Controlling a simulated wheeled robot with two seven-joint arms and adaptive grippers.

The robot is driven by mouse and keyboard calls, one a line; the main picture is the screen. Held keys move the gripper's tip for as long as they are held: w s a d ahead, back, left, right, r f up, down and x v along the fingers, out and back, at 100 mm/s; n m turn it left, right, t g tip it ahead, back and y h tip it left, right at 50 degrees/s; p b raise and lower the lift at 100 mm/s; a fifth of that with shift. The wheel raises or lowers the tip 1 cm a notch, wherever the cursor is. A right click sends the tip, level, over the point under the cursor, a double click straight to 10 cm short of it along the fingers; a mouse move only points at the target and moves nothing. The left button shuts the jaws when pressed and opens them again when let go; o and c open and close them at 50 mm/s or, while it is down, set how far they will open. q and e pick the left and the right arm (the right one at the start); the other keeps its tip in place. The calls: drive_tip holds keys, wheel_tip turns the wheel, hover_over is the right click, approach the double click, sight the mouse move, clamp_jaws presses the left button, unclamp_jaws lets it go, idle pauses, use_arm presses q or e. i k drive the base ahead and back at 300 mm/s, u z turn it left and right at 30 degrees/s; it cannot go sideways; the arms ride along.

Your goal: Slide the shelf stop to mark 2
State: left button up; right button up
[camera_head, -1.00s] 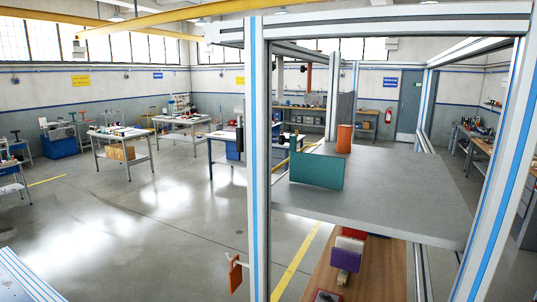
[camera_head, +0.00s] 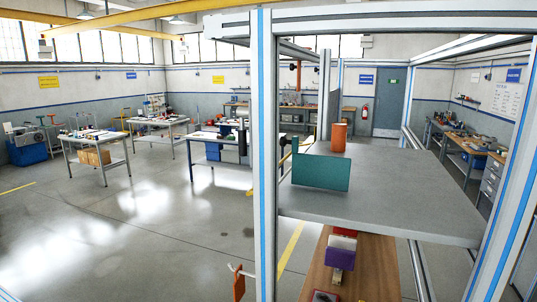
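A teal upright plate (camera_head: 321,173) stands on the left front part of a grey shelf (camera_head: 400,200). It looks like the shelf stop, but no label confirms this. An orange upright block (camera_head: 339,138) stands behind it on the shelf. I cannot make out any numbered marks on the shelf. Neither of my grippers shows in the head view.
A metal frame with blue strips surrounds the shelf; its left post (camera_head: 265,160) and right post (camera_head: 510,200) stand in front. Below is a brown board (camera_head: 375,270) with a purple block (camera_head: 340,258). An orange panel (camera_head: 239,284) hangs at lower left. Open floor lies left.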

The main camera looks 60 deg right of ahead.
sight(333, 173)
drive_tip(key=z, duration=0.05)
drive_tip(key=i, duration=1.25)
drive_tip(key=z, duration=3.3)
